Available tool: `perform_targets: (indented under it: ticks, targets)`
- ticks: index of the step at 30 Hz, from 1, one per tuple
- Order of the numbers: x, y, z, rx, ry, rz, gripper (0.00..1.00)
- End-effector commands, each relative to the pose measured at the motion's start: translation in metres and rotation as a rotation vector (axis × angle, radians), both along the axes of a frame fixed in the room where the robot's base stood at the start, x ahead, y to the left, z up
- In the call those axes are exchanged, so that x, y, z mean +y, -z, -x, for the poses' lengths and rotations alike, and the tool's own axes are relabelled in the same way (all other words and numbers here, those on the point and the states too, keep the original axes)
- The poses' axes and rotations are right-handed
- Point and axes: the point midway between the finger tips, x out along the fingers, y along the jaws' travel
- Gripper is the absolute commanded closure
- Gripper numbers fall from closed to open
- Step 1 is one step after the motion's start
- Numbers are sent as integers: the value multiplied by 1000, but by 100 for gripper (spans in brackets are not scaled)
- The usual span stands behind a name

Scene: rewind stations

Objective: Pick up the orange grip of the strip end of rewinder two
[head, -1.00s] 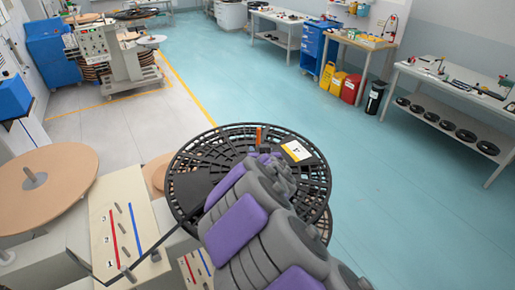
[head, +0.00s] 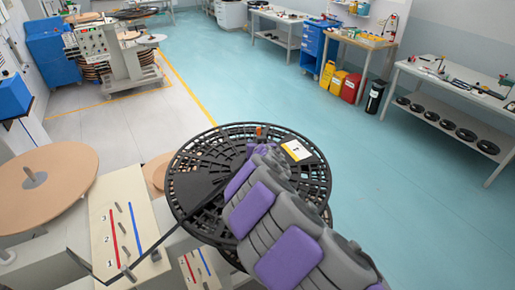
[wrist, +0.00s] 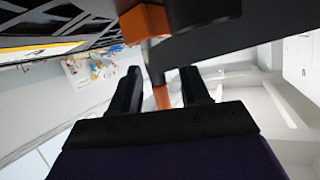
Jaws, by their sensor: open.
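The orange grip (head: 259,131) stands at the far side of the black slotted reel, partly hidden behind my arm in the head view. In the wrist view an orange block (wrist: 145,22) shows at the top, with a narrow orange part (wrist: 161,97) below it between my fingers. My gripper (wrist: 160,80) is open, one finger on each side of this orange part. I cannot tell whether either finger touches it. A dark band (wrist: 220,42) runs right from the orange block. In the head view my gripper's fingers are hidden by the arm.
The black reel (head: 190,190) lies flat below my arm and carries a white-and-yellow label card (head: 297,150). A tan disc (head: 45,178) and a panel with red and blue bars (head: 125,225) stand at the left. The teal floor beyond is clear.

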Motion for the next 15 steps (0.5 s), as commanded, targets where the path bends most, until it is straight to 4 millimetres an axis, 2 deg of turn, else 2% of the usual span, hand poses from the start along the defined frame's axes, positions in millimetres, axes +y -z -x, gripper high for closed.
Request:
perform_targets:
  ticks: [9,15]
  targets:
    - [0,1,-2,1,0,0,54]
    - [0,1,-2,1,0,-1,73]
